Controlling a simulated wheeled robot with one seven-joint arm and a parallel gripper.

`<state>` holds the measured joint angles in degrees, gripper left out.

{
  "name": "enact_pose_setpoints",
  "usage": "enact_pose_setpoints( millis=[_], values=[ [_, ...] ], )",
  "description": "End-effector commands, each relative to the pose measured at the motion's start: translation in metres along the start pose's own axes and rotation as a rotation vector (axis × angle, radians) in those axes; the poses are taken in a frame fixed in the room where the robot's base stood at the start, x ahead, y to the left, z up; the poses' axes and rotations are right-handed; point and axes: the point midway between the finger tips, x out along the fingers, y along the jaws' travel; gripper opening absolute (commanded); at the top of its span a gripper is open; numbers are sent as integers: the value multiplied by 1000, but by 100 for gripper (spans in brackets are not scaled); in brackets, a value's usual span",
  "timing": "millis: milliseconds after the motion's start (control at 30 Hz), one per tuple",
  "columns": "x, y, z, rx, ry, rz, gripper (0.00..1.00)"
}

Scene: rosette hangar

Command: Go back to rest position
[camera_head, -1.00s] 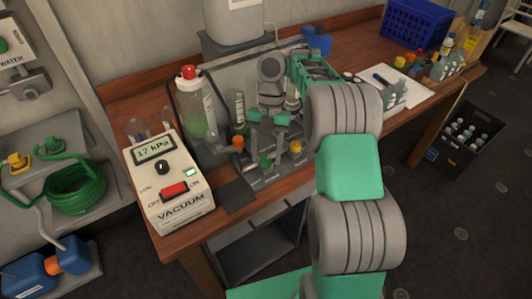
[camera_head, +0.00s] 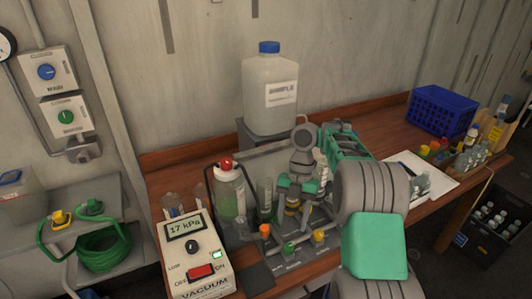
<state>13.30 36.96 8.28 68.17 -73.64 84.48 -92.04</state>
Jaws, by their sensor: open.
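My arm reaches in from the lower right over the wooden bench (camera_head: 180,156). My gripper (camera_head: 297,187) is over the rack area at the bench's middle, pointing down, with its green-tipped fingers apart. Small bottles with orange (camera_head: 265,231), green (camera_head: 288,248) and yellow (camera_head: 318,236) caps stand in front of it. A yellow-banded piece (camera_head: 292,207) shows just below the fingers; I cannot tell whether they touch it. My arm hides part of the bench behind and to the right.
A vacuum box (camera_head: 194,255) reading 17 kPa and a red-capped bottle (camera_head: 229,195) stand left of my gripper. A large blue-capped sample jug (camera_head: 269,95) stands behind. A blue crate (camera_head: 441,111) and white paper (camera_head: 432,172) lie right. Open bench lies between jug and crate.

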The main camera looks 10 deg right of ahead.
Motion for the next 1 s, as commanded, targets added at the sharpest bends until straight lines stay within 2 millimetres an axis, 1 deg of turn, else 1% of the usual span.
enact_pose_setpoints(
  millis=[33, 67, 167, 200, 267, 300, 367, 400, 467, 500, 567, 600, 700, 800, 1000],
  values=[
    [-10, 5, -10, 70, -15, 16, 51],
    [-15, 9, -17, 139, -22, 30, 51],
    [-35, 23, -52, 470, -51, 104, 51],
    [-42, 28, -67, 629, -63, 144, 51],
    [-48, 31, -88, 872, -78, 211, 51],
    [-50, 30, -101, 1032, -86, 259, 51],
    [-51, 26, -118, 1268, -94, 339, 51],
    [-51, 21, -128, 1423, -97, 398, 51],
    [-47, 9, -142, 1651, -95, 494, 51],
    [-42, -1, -149, 1798, -90, 563, 51],
    [-35, -18, -157, 1999, -76, 669, 51],
    [-30, -30, -160, 2115, -65, 737, 51],
    [-18, -55, -164, 2328, -33, 874, 51],
    [-11, -68, -165, 2431, -13, 945, 51],
    [-10, -71, -164, 2453, -9, 958, 51]
  ],
)
